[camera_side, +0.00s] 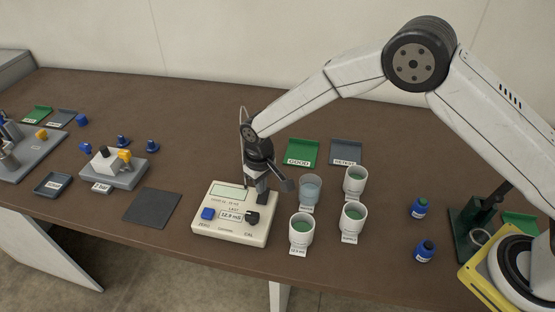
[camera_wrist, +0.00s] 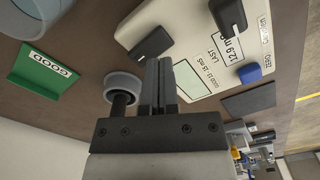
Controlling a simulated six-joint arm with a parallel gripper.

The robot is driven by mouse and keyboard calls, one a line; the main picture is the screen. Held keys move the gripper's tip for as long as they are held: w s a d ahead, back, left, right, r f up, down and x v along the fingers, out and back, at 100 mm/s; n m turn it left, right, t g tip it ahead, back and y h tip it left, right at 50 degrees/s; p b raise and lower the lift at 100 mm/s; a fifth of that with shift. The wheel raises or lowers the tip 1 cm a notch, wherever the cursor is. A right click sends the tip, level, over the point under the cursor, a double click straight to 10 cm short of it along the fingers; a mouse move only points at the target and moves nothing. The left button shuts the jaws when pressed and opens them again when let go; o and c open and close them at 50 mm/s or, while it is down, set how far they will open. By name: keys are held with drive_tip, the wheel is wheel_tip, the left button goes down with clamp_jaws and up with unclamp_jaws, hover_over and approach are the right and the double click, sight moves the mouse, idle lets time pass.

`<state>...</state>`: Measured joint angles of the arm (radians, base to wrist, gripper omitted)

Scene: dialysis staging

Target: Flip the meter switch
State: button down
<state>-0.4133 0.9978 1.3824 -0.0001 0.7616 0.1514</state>
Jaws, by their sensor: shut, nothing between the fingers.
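The meter (camera_side: 228,229) is a cream box with a screen, a "LAST 12.9 mS" label and a blue button (camera_side: 208,214). In the wrist view the meter (camera_wrist: 180,22) carries two black raised parts, one (camera_wrist: 152,44) just beyond my fingertips and one (camera_wrist: 230,15) beside the label. I cannot tell which is the switch, or its position. My gripper (camera_side: 261,193) is shut and empty, pointing down at the meter's right rear. Its fingers (camera_wrist: 159,65) look close to the nearer black part; contact is unclear.
A green GOOD tray (camera_side: 302,151) and grey tray (camera_side: 345,152) lie behind. A dark mat (camera_side: 152,207) lies left.

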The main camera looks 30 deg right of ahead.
sight(264, 198)
drive_tip(key=shift+r, duration=2)
drive_tip(key=shift+d, duration=0.1)
drive_tip(key=shift+d+r, duration=0.25)
drive_tip(key=s+d+r+m+t, duration=0.1)
drive_tip(key=s+d+r, duration=0.3)
drive_tip(key=s+d, duration=0.6)
drive_tip(key=s+d+r+m+t, duration=0.1)
drive_tip(key=s+d+r, duration=0.3)
drive_tip(key=s+d, duration=0.7)
drive_tip(key=shift+s+r+m+t, duration=0.15)
drive_tip(key=shift+r+m+t, duration=0.15)
drive_tip(key=shift+m, duration=0.2)
